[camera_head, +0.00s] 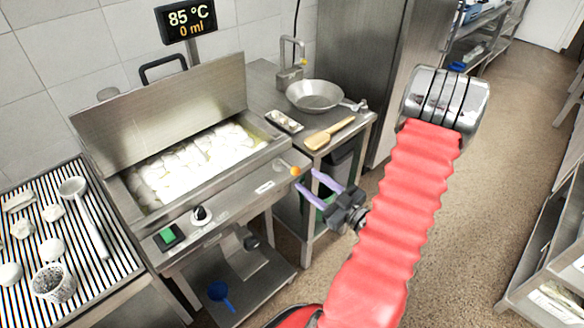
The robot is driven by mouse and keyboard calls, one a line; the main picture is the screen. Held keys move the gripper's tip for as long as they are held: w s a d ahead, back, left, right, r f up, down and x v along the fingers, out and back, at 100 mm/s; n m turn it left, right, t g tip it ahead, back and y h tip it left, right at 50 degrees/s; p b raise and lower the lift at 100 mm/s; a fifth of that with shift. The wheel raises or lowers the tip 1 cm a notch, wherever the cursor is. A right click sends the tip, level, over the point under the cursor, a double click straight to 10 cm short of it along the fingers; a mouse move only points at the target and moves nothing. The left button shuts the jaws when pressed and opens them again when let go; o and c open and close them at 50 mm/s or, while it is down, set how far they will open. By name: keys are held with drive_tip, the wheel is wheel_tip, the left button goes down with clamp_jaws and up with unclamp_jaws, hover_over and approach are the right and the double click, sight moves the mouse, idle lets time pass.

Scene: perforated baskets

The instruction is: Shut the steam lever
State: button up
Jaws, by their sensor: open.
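The steam lever (285,164) is a short metal rod with an orange ball knob (295,171). It sits at the right end of the front panel of a steel cooking basin (222,190). The rod slants down to the right, with the knob at its lower end. My gripper (306,180) has two purple fingers, spread open and empty. The fingertips point left and show just right of and below the knob. I cannot tell from this one view how far apart in depth they are. No contact is visible.
The basin's lid (165,105) stands raised over white pieces. A display (186,18) reads 85 °C and 0 ml. The front panel bears a black dial (201,216) and a green switch (168,236). A steel side table (262,85) holds a pan (314,95).

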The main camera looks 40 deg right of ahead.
sight(292, 167)
drive_tip(key=shift+w+a, duration=0.15)
drive_tip(key=shift+w, duration=4.3)
drive_tip(key=shift+c, duration=0.2)
clamp_jaws()
drive_tip(key=shift+d, duration=0.25)
drive_tip(key=shift+a, duration=0.3)
